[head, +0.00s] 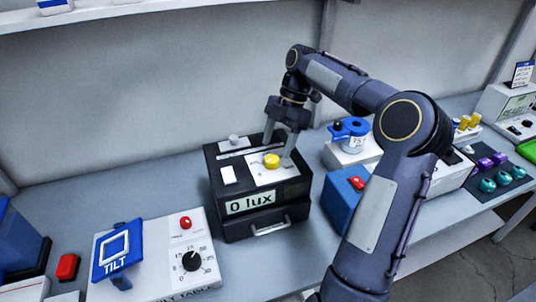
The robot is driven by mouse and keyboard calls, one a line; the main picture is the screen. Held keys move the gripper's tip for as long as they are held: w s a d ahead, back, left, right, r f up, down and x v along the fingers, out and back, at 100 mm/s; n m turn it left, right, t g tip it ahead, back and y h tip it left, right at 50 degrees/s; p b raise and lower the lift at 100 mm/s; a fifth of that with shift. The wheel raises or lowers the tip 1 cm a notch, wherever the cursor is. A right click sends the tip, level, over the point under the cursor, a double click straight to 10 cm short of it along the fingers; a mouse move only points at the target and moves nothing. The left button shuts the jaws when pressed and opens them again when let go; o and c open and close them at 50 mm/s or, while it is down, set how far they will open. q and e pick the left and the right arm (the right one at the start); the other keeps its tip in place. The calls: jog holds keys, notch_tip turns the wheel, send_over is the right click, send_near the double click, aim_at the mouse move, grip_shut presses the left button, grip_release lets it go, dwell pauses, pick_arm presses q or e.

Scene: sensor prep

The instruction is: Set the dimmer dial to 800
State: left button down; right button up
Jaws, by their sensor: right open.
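A black box (230,231) stands at the middle of the bench, and its front label (250,201) reads "0 lux". On its top is a white plate with a round yellow dial (271,160). My right gripper (277,150) points down over the box top, with its fingers apart on either side of the yellow dial. I cannot tell whether the fingers touch the dial. The dial's markings are too small to read. My left gripper is not in view.
Left of the box stands a tilt table unit with a black knob (191,261) and a red button (185,222). A blue box (342,198) with a red button is close on the right. Blue-topped equipment (350,130) stands behind it. Purple and teal pieces lie on a dark mat far right.

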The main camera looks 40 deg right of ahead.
aim_at(272, 158)
jog(key=shift+x, duration=2)
jog(key=c, duration=1)
jog(key=shift+m, duration=0.3)
